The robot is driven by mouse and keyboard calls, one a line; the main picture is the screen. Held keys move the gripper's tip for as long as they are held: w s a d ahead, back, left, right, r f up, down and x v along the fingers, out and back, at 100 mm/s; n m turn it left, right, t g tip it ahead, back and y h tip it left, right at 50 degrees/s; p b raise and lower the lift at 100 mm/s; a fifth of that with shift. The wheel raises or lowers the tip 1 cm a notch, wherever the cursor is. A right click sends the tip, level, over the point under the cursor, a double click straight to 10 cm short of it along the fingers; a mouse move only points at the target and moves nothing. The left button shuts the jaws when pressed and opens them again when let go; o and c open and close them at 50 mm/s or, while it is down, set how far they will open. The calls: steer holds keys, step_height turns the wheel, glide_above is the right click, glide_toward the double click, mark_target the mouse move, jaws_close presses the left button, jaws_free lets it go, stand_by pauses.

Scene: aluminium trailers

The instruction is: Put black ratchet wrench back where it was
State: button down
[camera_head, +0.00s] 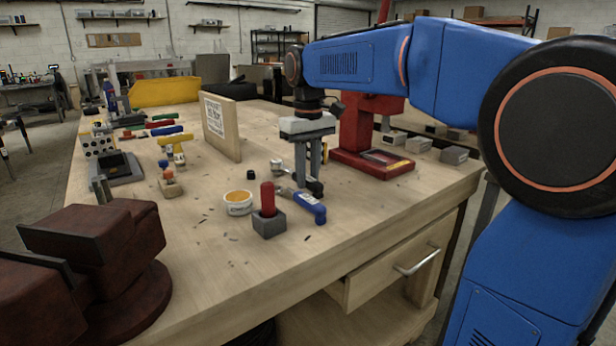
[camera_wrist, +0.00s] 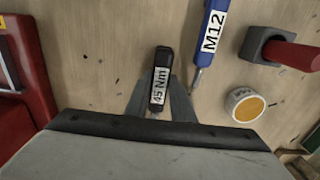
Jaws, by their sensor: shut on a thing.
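The black ratchet wrench shows in the wrist view as a black handle (camera_wrist: 162,64) with a white "45 Nm" label, between the two fingers. My gripper (camera_wrist: 159,98) is shut on it. In the head view my gripper (camera_head: 308,180) points straight down at the workbench, and the dark end of the wrench (camera_head: 316,187) shows at the fingertips. I cannot tell whether the wrench touches the bench top. The rest of the wrench is hidden by the gripper.
A blue "M12" tool (camera_head: 311,207) lies close beside my gripper. A grey block with a red handle (camera_head: 268,224) and a white tub (camera_head: 238,203) stand nearby. A red press (camera_head: 370,140) stands behind, a wooden sign board (camera_head: 221,128) to the left. The drawer (camera_head: 395,275) is partly open.

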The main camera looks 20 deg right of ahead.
steer(key=shift+f, duration=0.35)
steer(key=c, duration=1.5)
jaws_free()
steer(key=shift+c, duration=0.2)
step_height(320, 180, up, 12)
steer(key=shift+s, duration=0.1)
